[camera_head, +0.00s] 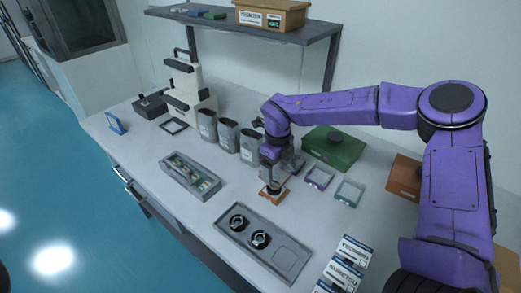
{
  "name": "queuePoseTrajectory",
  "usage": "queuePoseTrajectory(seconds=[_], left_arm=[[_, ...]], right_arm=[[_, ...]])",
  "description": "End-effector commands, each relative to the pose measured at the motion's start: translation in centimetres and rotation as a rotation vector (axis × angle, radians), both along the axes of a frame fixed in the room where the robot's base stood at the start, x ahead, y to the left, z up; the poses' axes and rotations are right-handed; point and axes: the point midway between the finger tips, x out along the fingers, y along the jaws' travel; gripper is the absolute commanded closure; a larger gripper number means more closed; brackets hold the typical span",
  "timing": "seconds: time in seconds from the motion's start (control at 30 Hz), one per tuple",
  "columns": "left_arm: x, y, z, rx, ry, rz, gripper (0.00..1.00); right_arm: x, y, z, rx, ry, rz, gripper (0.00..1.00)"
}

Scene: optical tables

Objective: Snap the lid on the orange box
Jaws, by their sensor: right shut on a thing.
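The orange box (264,193) is a small, low, square box on the table, below my right gripper (273,180). My right gripper points down and is shut on a dark round piece, which I take to be the lid (273,188). The lid is at or just above the top of the orange box; I cannot tell whether it is seated. The gripper hides part of the lid and the box's back side. A grey tray (233,243) in front holds two similar dark round pieces and has one empty square place at its right. My left gripper is not in view.
A purple-rimmed box (319,178) and a teal-rimmed box (349,193) stand right of the orange box. A green case (333,150) is behind. Several grey containers (228,135) stand at the back left. White labelled packs (343,270) lie front right.

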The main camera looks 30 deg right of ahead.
Motion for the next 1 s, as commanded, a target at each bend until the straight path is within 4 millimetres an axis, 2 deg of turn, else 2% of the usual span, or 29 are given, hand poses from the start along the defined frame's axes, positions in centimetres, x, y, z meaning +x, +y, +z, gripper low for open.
queuePoseTrajectory(seconds=[0.23,0.5,0.7,1.0], left_arm=[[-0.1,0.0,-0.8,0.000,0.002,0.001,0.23],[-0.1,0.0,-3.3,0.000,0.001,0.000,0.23],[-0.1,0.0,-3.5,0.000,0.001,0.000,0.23],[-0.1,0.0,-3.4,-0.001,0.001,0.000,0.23]], right_arm=[[0.1,0.1,-0.9,0.000,0.000,0.003,0.49],[0.2,0.3,-3.7,0.000,0.001,0.006,0.49],[0.2,0.3,-4.5,0.000,-0.001,0.005,0.49],[0.2,0.3,-4.5,0.000,-0.001,0.005,0.49]])
